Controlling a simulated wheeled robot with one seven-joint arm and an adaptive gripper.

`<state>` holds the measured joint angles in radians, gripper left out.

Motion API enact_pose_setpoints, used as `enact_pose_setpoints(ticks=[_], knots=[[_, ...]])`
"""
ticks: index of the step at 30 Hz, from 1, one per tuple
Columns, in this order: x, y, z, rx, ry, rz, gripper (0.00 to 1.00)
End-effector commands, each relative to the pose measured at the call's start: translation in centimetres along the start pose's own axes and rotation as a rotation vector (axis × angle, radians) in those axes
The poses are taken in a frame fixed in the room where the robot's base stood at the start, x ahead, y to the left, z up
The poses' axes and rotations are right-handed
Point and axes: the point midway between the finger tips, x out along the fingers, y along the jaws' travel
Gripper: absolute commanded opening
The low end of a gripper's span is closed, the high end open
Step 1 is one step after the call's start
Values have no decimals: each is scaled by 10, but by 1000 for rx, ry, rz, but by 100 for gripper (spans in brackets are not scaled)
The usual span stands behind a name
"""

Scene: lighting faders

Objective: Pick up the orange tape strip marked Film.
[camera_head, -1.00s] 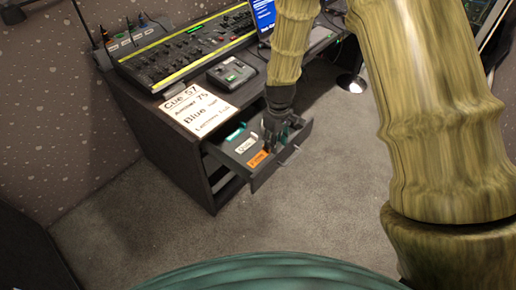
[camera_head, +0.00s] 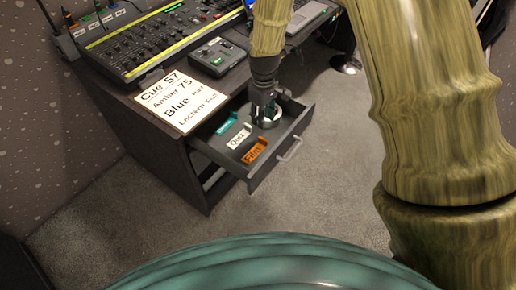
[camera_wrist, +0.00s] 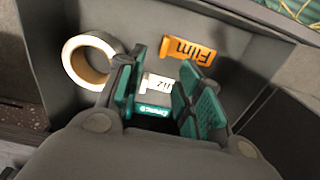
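The orange tape strip marked Film (camera_head: 254,152) lies flat in the open drawer (camera_head: 256,180), close to its front. It also shows in the wrist view (camera_wrist: 188,50), beyond my fingertips and apart from them. A white strip (camera_head: 239,138) lies beside it, partly hidden by my gripper in the wrist view. A teal strip (camera_head: 227,123) lies further back. My gripper (camera_head: 265,122) points down into the drawer, to the right of the strips in the head view. In the wrist view my gripper (camera_wrist: 158,88) has its two teal-padded fingers apart with nothing held between them.
A tape roll (camera_wrist: 90,60) lies in the drawer beside my left finger. The drawer's handle (camera_head: 290,149) sticks out at the front. A cue sheet (camera_head: 178,100), a small control box (camera_head: 218,57) and a fader desk (camera_head: 155,40) stand on the desk above.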

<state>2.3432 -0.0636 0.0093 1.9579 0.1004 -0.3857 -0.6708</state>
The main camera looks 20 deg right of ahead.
Motion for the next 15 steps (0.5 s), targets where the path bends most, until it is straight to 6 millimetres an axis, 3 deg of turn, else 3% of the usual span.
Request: enact_pose_setpoints(ticks=[7,15], knots=[[15,-2,-3,-5,0,0,36],[49,-3,-1,-5,-2,-1,36]])
